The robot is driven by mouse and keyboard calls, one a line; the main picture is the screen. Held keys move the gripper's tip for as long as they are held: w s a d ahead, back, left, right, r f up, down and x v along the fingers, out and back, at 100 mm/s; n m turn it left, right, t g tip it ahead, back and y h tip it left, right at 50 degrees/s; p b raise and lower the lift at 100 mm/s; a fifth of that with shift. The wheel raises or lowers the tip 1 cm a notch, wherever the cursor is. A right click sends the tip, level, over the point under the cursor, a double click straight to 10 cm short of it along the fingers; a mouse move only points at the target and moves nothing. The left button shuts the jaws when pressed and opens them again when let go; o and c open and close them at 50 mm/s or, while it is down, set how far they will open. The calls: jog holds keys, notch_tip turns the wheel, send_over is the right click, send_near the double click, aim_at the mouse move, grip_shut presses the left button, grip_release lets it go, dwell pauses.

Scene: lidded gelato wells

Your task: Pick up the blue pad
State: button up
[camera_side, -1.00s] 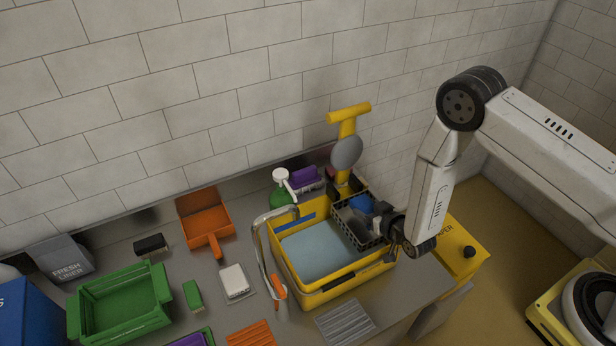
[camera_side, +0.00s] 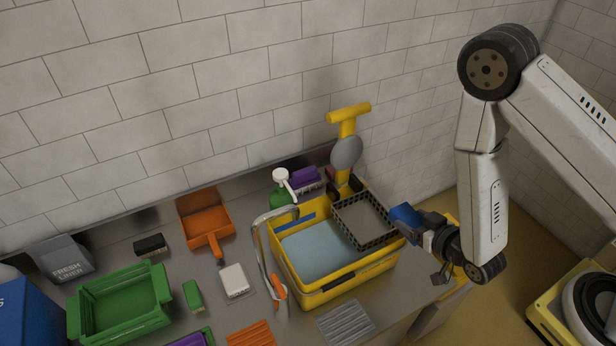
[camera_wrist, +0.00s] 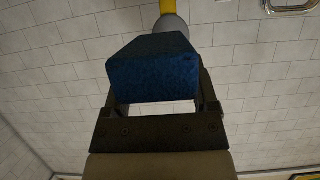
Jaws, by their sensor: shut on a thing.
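The blue pad (camera_side: 406,215) is a small dark blue block. My gripper (camera_side: 420,222) is shut on it and holds it in the air, just right of the black basket (camera_side: 378,243). In the wrist view the blue pad (camera_wrist: 153,72) sits between the two fingers of my gripper (camera_wrist: 156,100) and stands out past their tips. The black basket is a mesh tray with a grey floor and looks empty. It sits at the right end of the yellow tub (camera_side: 348,293).
Light blue water (camera_side: 316,250) fills the tub's left part. A yellow-handled tool (camera_side: 347,150) stands behind the tub. A curved tap (camera_side: 262,235) is at its left. A green crate (camera_side: 120,305), an orange dustpan (camera_side: 205,222) and a white block (camera_side: 235,280) lie further left.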

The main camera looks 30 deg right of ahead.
jog(key=shift+s+r, duration=0.2)
jog(key=shift+s, duration=0.2)
dwell(0.4)
jog(key=shift+w+r, duration=0.2)
jog(key=shift+w, duration=0.25)
jog(key=w+d+r, duration=0.2)
jog(key=w+r, duration=0.4)
jog(key=w, duration=0.1)
jog(key=w+d+r, duration=0.2)
jog(key=w+r, duration=0.4)
jog(key=r, duration=0.1)
jog(key=shift+w+d+r, duration=0.15)
jog(key=shift+w+d, duration=0.25)
jog(key=shift+s, duration=0.1)
